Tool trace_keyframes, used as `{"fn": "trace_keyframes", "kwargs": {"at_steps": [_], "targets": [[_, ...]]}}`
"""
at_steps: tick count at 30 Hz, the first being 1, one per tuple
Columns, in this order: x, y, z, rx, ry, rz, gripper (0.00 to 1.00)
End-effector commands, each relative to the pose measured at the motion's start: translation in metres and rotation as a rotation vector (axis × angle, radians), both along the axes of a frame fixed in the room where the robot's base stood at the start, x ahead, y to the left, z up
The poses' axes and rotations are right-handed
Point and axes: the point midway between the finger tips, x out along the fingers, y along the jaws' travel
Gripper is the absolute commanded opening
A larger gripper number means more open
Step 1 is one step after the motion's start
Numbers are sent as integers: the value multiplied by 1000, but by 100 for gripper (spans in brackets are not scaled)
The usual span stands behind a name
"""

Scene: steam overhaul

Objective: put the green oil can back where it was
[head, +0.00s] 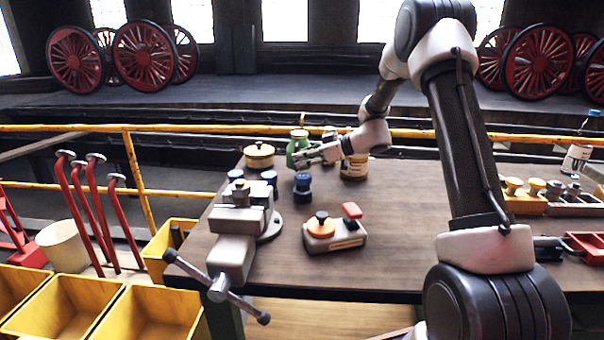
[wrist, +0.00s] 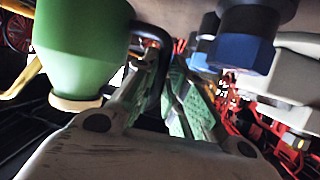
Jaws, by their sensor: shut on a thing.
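The green oil can (head: 296,148) is at the back of the workbench in the head view, left of my gripper (head: 308,155). In the wrist view the green oil can (wrist: 80,45) fills the upper left, with a cream ring at its narrow end and a dark handle beside my fingers. My gripper (wrist: 165,75) is shut on the can at that handle.
Dark blue hex pieces (head: 302,188) stand just in front of the can. A cream lidded pot (head: 259,156) is to its left and a labelled tin (head: 355,168) to its right. A vise (head: 237,225) and a button box (head: 334,238) are nearer. The bench's right middle (head: 405,210) is clear.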

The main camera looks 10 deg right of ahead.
Motion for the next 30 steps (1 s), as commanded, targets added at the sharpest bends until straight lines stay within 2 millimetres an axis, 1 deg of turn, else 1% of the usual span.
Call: {"fn": "trace_keyframes", "kwargs": {"at_steps": [5,9,12,22,23,24,30], "targets": [[0,0,-14,1,-2,-2,0],[0,0,-35,0,0,-1,0],[0,0,-45,1,-2,-2,0],[0,0,-48,0,-4,-2,0],[0,0,-48,0,-2,-1,17],[0,0,-48,0,-2,-2,23],[0,0,-48,0,-2,-1,23]]}}
